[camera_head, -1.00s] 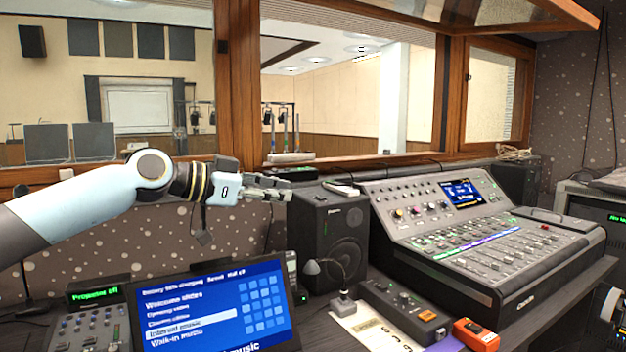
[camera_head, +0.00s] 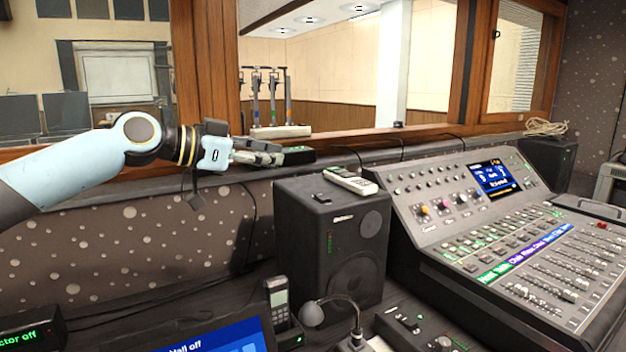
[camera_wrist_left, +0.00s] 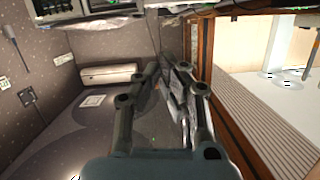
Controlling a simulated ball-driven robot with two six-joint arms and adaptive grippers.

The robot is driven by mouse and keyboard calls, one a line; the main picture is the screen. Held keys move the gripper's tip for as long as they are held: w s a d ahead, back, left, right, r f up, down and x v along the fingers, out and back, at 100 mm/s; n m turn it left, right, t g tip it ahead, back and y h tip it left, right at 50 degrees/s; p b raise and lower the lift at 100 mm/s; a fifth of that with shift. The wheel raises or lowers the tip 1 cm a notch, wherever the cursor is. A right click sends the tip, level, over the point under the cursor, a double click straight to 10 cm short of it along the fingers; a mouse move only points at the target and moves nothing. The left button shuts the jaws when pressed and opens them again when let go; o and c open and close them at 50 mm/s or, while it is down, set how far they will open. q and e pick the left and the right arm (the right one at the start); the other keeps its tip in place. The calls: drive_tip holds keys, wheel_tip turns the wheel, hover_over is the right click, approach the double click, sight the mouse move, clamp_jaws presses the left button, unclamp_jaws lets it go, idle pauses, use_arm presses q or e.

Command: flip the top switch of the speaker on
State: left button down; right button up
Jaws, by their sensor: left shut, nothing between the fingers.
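The black speaker (camera_head: 344,256) stands upright in the middle of the head view, with its top and front showing. A small dark switch (camera_head: 321,198) sits on its top near the left edge. It is too small to tell which way it is set. My left gripper (camera_head: 278,157) is shut and empty. In the picture it is above and to the left of the speaker, apart from the switch. Its fingers point right. They also show shut in the left wrist view (camera_wrist_left: 168,75), where I cannot make out the switch. My right gripper is not in view.
A pale handheld device (camera_head: 350,180) lies on the speaker's top, behind the switch. The mixing console (camera_head: 480,255) is close on the right. A phone in its cradle (camera_head: 279,305) and a gooseneck microphone (camera_head: 313,313) stand in front. The window ledge runs behind.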

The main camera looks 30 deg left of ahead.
use_arm(q)
drive_tip(key=w, duration=0.1)
drive_tip(key=p, duration=0.2)
hover_over(322, 197)
drive_tip(key=shift+s+a+f, duration=0.2)
drive_tip(key=shift+f, duration=0.4)
drive_tip(key=shift+s+a+f, duration=0.15)
drive_tip(key=shift+s+f, duration=0.05)
drive_tip(key=shift+f, duration=0.4)
drive_tip(key=f, duration=0.2)
drive_tip(key=shift+s+a+f, duration=0.1)
drive_tip(key=shift+a+f, duration=0.15)
drive_tip(key=shift+f, duration=0.8)
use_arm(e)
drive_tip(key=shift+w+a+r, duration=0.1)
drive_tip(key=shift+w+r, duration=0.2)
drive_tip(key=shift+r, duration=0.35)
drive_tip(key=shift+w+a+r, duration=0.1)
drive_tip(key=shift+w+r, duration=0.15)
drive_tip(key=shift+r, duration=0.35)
use_arm(q)
drive_tip(key=shift+a, duration=0.1)
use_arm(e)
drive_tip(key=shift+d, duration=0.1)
